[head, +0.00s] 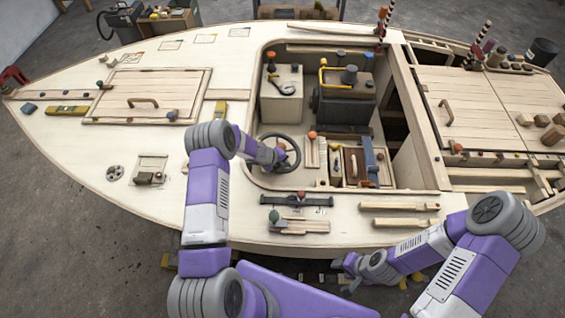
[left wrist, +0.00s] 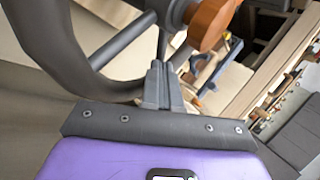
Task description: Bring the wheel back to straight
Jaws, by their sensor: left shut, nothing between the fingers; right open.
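The dark steering wheel (head: 299,153) stands at the left end of the open cockpit. In the left wrist view its thick rim (left wrist: 52,45) curves along the left, with grey spokes beside it. An orange knob (left wrist: 212,18) shows at the top of that view. My left gripper (head: 279,157) is at the wheel, partly covering it. Its fingers (left wrist: 160,75) are shut with nothing between them, close to the spokes; I cannot tell whether they touch. My right gripper (head: 343,270) is open and empty, low beside the hull's near edge.
A tray of tools (head: 346,180) and an orange-topped lever (head: 312,136) are right of the wheel. A pale box (head: 281,100) and a dark machine (head: 345,100) stand behind it. A dark rail (head: 297,200) and wooden strips (head: 400,207) lie on the near deck.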

